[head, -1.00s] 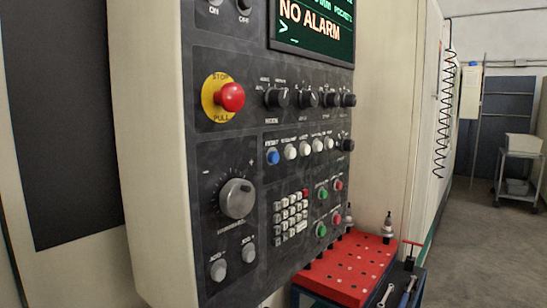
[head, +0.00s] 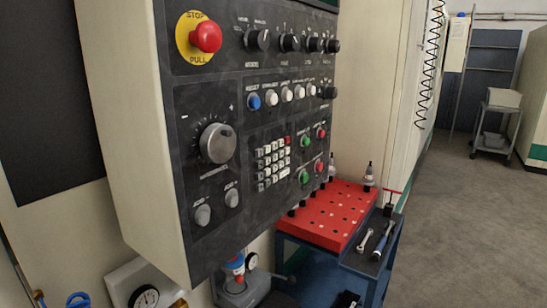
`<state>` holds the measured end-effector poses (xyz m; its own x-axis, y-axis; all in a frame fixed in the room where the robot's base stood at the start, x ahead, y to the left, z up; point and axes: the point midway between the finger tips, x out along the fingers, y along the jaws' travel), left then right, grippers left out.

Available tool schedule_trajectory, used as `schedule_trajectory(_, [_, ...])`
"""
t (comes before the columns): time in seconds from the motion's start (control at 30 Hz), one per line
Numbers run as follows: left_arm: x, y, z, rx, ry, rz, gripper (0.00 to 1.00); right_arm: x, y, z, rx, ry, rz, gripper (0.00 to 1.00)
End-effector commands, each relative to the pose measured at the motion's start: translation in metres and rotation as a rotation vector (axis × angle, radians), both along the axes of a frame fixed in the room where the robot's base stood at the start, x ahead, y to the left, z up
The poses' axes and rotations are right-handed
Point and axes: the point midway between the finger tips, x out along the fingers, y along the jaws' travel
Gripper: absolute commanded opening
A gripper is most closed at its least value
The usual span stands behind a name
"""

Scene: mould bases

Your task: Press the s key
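A machine control panel (head: 240,120) fills the left and middle of the head view. Its small keypad (head: 272,163) has rows of pale keys and one red key at the upper right. The letters on the keys are too small to read, so I cannot tell which is the s key. Neither of my grippers is in view.
A red stop button (head: 206,37), a large dial (head: 217,143) and green and red buttons surround the keypad. A red perforated tray (head: 345,212) with tool holders stands on a blue cart below right. Gauges (head: 146,297) sit below the panel. Open floor lies at the right.

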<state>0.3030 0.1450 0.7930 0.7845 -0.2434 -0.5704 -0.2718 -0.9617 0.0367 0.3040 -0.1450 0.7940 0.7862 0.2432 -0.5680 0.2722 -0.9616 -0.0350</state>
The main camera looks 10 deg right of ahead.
Motion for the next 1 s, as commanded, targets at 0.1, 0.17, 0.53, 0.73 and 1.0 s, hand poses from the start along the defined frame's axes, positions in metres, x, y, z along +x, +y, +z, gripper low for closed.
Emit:
schedule_trajectory(0.1, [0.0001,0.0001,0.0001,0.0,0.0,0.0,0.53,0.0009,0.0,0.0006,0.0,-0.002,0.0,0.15])
schedule_trajectory(0.17, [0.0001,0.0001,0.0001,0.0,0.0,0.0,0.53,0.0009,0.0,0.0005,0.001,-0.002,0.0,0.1])
schedule_trajectory(0.53, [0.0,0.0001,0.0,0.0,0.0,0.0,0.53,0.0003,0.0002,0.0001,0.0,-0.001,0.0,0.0])
schedule_trajectory(0.73, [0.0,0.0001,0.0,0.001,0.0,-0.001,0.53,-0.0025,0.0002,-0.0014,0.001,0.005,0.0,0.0])
schedule_trajectory(1.0, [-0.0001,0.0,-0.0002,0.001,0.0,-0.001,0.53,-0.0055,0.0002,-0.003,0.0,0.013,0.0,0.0])
